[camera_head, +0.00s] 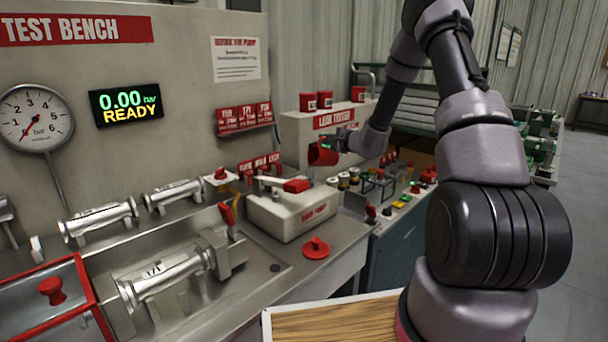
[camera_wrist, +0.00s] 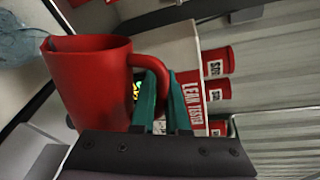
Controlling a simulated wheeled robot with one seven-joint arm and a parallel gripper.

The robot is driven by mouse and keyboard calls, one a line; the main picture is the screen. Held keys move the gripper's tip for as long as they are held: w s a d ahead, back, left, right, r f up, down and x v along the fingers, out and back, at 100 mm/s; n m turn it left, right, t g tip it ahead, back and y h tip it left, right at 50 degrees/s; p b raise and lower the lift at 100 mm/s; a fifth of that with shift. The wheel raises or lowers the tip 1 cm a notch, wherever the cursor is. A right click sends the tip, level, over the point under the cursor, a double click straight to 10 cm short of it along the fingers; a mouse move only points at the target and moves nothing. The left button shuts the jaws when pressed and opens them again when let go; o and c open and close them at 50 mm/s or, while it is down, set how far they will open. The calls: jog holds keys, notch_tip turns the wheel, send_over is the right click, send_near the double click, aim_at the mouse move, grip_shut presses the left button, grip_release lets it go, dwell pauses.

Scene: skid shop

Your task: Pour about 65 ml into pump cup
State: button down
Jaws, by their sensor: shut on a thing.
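A red jug (camera_head: 322,155) is held in the air by my gripper (camera_head: 340,147), in front of the leak tester. In the wrist view the jug (camera_wrist: 92,88) fills the left, and the green fingers (camera_wrist: 168,102) of my gripper are closed at its handle. I cannot see its contents or judge its tilt surely. The pale hand pump (camera_head: 290,212) stands on the bench below and left of the jug, apart from it. It has a red-gripped lever on top. A red knobbed cap (camera_head: 316,247) lies on the bench in front of it. I cannot make out the pump cup's opening.
The leak tester (camera_head: 300,138) carries several red containers. A control panel (camera_head: 398,205) with buttons lies right of the pump. Metal cylinders (camera_head: 100,220) and a red-framed clear box (camera_head: 48,305) occupy the bench's left. The display (camera_head: 124,105) reads 0.00 bar READY.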

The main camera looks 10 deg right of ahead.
jog(key=shift+s+a+r+n+p, duration=0.2)
jog(key=shift+a+r+n, duration=0.1)
jog(key=shift+a, duration=0.15)
jog(key=shift+s+a+r+n+p, duration=0.15)
jog(key=shift+a+n, duration=0.15)
jog(key=shift+a, duration=0.1)
jog(key=d+f+m, duration=0.1)
jog(key=m, duration=0.1)
jog(key=w+d+f+m+y, duration=0.1)
jog(key=d+f, duration=0.1)
jog(key=shift+w+d+f+m, duration=0.15)
jog(key=shift+w+d+m, duration=0.05)
jog(key=shift+m, duration=0.2)
jog(key=shift+w+d+m, duration=0.1)
jog(key=shift+d+m, duration=0.2)
jog(key=shift+m, duration=0.3)
jog(key=w+d+f+m+y+b, duration=0.1)
jog(key=w+d+f+m+y, duration=0.1)
jog(key=d+f+m, duration=0.4)
jog(key=shift+w+d+f+m+t+b, duration=0.25)
jog(key=shift+m+t+b, duration=0.15)
jog(key=shift+m, duration=0.9)
